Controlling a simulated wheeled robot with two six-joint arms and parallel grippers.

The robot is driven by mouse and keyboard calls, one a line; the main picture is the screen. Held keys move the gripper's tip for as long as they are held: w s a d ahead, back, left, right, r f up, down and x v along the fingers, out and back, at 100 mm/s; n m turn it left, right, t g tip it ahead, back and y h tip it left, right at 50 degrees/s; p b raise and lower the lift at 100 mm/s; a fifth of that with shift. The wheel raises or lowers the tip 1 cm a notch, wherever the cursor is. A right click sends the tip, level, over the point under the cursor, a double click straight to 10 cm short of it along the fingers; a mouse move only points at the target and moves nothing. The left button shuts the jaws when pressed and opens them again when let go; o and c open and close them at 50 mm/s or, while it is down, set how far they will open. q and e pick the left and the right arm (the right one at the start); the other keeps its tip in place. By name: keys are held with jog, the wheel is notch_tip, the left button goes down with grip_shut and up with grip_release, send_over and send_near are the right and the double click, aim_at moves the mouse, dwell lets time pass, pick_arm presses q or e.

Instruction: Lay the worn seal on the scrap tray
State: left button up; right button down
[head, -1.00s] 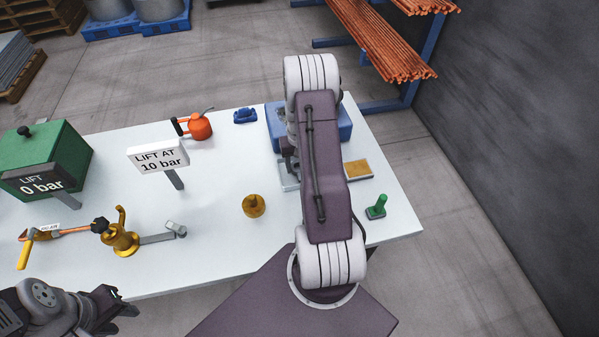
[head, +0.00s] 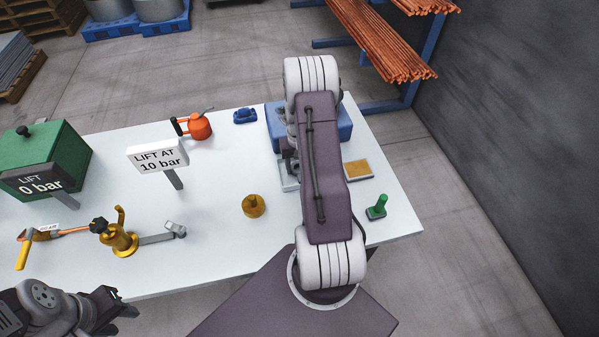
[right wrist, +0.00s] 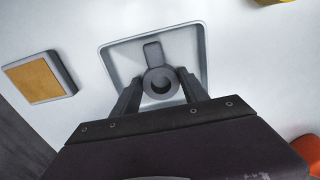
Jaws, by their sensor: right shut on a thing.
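The worn seal (right wrist: 154,69), a grey ring with a flat tab, is between the fingertips of my right gripper (right wrist: 159,84) in the right wrist view. That gripper is shut on it. Seal and fingertips are over the shallow square scrap tray (right wrist: 122,62); I cannot tell whether the seal touches its floor. In the head view the tray (head: 289,185) is partly hidden by my right arm and gripper (head: 289,165), and the seal cannot be made out. My left gripper (head: 120,306) is empty beside the table's front edge; its finger gap is unclear.
A yellow-topped pad (head: 358,169) and a green peg (head: 377,207) are right of the tray. A blue block (head: 338,122) stands behind it. A brass knob (head: 254,205) and a brass fitting (head: 121,238) stand to the left.

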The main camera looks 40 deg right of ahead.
jog(key=c, duration=0.5)
grip_release()
notch_tip(320, 180, up, 9)
jog(key=p, duration=0.7)
jog(key=shift+f, duration=0.2)
dwell(0.5)
